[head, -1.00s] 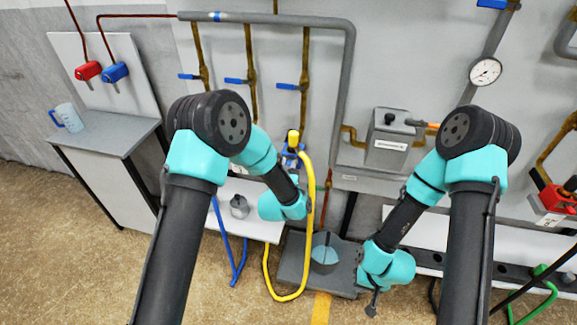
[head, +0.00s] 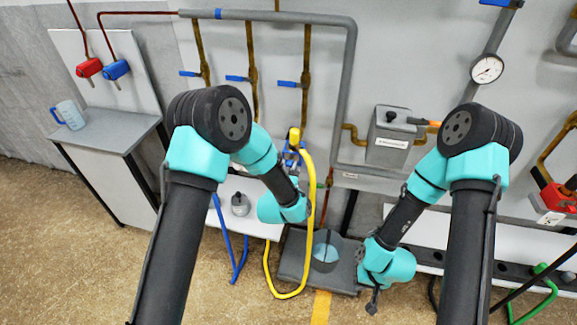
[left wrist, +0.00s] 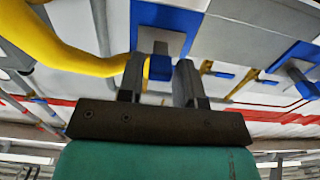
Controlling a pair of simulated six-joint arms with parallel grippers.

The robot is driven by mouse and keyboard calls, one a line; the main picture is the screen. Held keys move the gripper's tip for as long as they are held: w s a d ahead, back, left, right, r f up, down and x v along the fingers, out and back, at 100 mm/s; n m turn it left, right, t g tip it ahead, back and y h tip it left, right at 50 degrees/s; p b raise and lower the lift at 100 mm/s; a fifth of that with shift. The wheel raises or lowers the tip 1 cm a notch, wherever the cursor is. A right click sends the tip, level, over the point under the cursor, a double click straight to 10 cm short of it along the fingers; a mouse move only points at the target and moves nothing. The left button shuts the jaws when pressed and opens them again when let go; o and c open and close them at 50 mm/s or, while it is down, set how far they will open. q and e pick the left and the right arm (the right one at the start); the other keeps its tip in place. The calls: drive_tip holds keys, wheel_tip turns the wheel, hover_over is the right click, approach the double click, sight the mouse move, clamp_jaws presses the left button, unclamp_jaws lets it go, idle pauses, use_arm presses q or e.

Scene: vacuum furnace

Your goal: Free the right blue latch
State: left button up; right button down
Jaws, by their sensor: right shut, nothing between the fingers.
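In the left wrist view, a small blue latch (left wrist: 160,68) sits below a blue-and-grey block (left wrist: 168,18). My left gripper (left wrist: 160,62) has one finger on each side of this latch. Narrow gaps show beside it, so the fingers look open around it. I cannot tell for certain whether it is the right latch. In the head view, blue parts (head: 291,158) show at the top of the yellow hose (head: 309,190), just above my left wrist; the left fingers are not clear there. My right gripper (head: 372,304) points down, shut and empty, low beside the grey floor plate.
The yellow hose (left wrist: 60,48) passes close to the left finger. Another blue-and-grey fitting (left wrist: 295,62) is at the right of the wrist view. A grey box (head: 390,138) is on the wall between the arms. A grey plate (head: 290,262) with a round light-blue part lies below.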

use_arm(q)
drive_tip(key=shift+o, duration=1.3)
drive_tip(key=shift+w, duration=0.1)
drive_tip(key=v, duration=1.7)
drive_tip(key=shift+s, duration=0.25)
drive_tip(key=shift+f, duration=0.1)
drive_tip(key=s+a+f+n+g+y, duration=0.1)
drive_tip(key=a+f+g, duration=0.35)
drive_tip(key=f, duration=0.25)
drive_tip(key=s+a+f+n+g, duration=0.1)
drive_tip(key=a+f+n+g, duration=0.1)
drive_tip(key=a+f+g, duration=0.35)
drive_tip(key=s+a+f+n+g, duration=0.1)
drive_tip(key=s+a+f+g, duration=0.5)
drive_tip(key=s, duration=0.5)
wheel_tip(320, 180, down, 2)
drive_tip(key=shift+s+a+f+n+g, duration=0.3)
drive_tip(key=shift+s+a, duration=0.1)
drive_tip(key=shift+a, duration=0.6)
